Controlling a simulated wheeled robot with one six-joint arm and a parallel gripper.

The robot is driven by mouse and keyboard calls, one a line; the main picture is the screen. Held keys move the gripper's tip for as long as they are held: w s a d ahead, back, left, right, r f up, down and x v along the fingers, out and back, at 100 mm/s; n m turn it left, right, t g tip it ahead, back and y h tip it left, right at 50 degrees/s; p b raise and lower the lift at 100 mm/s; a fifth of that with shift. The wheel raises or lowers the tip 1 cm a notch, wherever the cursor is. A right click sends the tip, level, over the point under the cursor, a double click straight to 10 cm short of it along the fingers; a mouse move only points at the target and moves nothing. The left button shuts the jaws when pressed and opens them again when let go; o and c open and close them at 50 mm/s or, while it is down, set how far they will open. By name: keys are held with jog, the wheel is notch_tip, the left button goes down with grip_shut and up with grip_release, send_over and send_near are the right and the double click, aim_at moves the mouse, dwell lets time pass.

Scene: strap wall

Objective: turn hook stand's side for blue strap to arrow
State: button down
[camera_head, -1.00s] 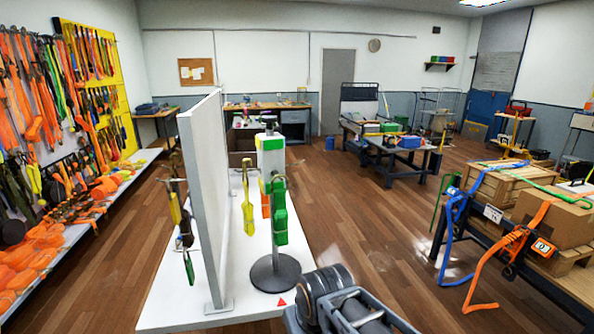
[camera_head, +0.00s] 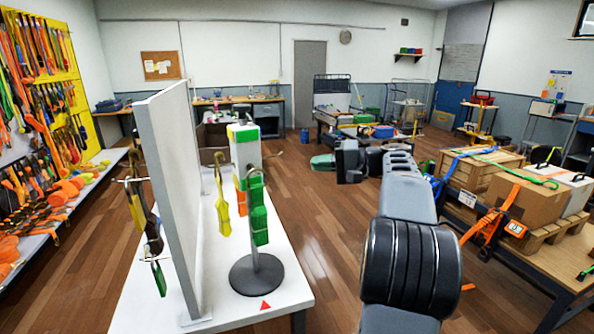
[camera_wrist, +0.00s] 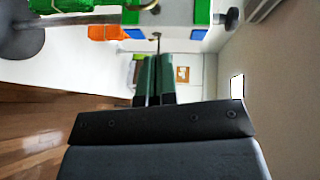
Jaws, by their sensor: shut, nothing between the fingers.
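The hook stand has a round dark base (camera_head: 257,275) and a white head (camera_head: 246,155) with green and yellow patches on top. A green strap (camera_head: 259,212), a yellow strap (camera_head: 222,205) and an orange strap (camera_head: 241,190) hang at it. A red arrow (camera_head: 265,305) lies on the table in front of the base. No blue strap or blue side can be made out on the stand in the head view. My gripper (camera_head: 318,162) is to the right of the stand, apart from it. In the wrist view its dark green fingers (camera_wrist: 154,80) are together and empty; the stand's base (camera_wrist: 22,40) is at upper left.
A white upright panel (camera_head: 175,190) stands on the white table (camera_head: 150,300), left of the hook stand. At right, a bench carries wooden crates (camera_head: 480,165), a cardboard box (camera_head: 522,200) and an orange strap (camera_head: 490,230). Floor (camera_head: 315,240) between table and bench is open.

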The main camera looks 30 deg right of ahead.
jog(key=shift+s+a+p+x, duration=0.3)
jog(key=shift+s+x, duration=0.05)
jog(key=shift+x, duration=1.6)
jog(key=shift+s+a+p+x, duration=0.3)
jog(key=shift+s+x, duration=0.05)
jog(key=shift+x, duration=1.65)
jog(key=shift+s+a+p+x, duration=0.3)
jog(key=shift+s+x, duration=0.05)
jog(key=shift+x, duration=1.6)
jog(key=shift+f, duration=0.2)
